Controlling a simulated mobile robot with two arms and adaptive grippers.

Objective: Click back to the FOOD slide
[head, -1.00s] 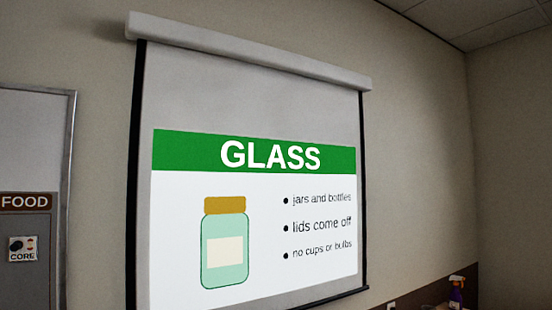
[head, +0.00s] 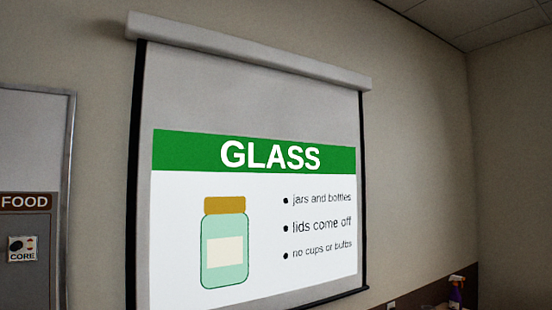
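The projection screen (head: 250,90) hangs on the wall in the head view. The slide on it (head: 265,275) reads GLASS in white on a green band. Below the band are a drawing of a teal jar with a brown lid and the lines "jars and bottles", "lids come off" and "no cups or bulbs". No clicker shows in view. Neither of my grippers is in view.
At the left edge, a metal-framed board (head: 30,130) has a brown FOOD label (head: 25,202) and a card marked CORE (head: 22,249). A spray bottle (head: 456,290) with a red-orange top stands at the lower right.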

